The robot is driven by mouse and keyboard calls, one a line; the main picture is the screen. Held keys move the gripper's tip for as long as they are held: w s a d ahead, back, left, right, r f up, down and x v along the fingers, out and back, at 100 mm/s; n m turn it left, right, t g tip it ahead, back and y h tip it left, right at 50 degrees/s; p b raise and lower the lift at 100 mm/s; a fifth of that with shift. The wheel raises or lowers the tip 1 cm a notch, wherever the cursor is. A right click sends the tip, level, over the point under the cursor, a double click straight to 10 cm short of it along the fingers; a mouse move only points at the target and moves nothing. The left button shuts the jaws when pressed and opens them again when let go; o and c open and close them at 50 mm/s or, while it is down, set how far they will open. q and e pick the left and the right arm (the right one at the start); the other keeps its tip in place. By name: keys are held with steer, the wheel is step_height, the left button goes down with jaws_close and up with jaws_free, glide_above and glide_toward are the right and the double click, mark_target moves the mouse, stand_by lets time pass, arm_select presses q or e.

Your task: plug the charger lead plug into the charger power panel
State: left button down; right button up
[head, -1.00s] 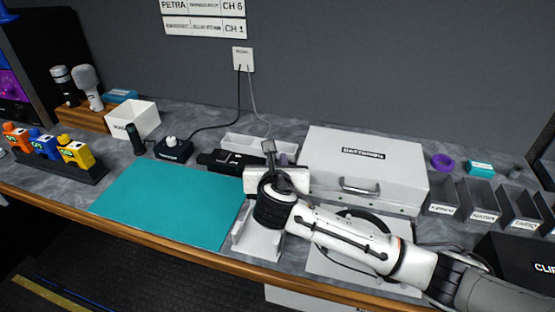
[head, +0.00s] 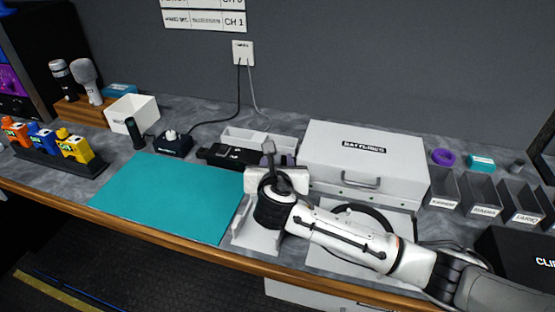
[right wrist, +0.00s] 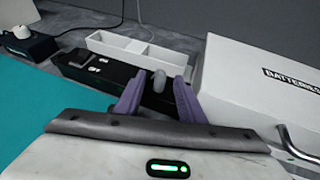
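I cannot tell which item is the charger power panel. My left gripper is out of view.
The white case (head: 365,155) stands close right of the gripper. A white divided tray (head: 258,139) is behind the black unit. A black box with a white knob (head: 173,144) and a teal mat (head: 165,200) lie left. Several grey bins (head: 480,192) stand right.

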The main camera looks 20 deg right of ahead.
steer(key=v, duration=1)
steer(key=shift+s, duration=0.2)
stand_by(0.3)
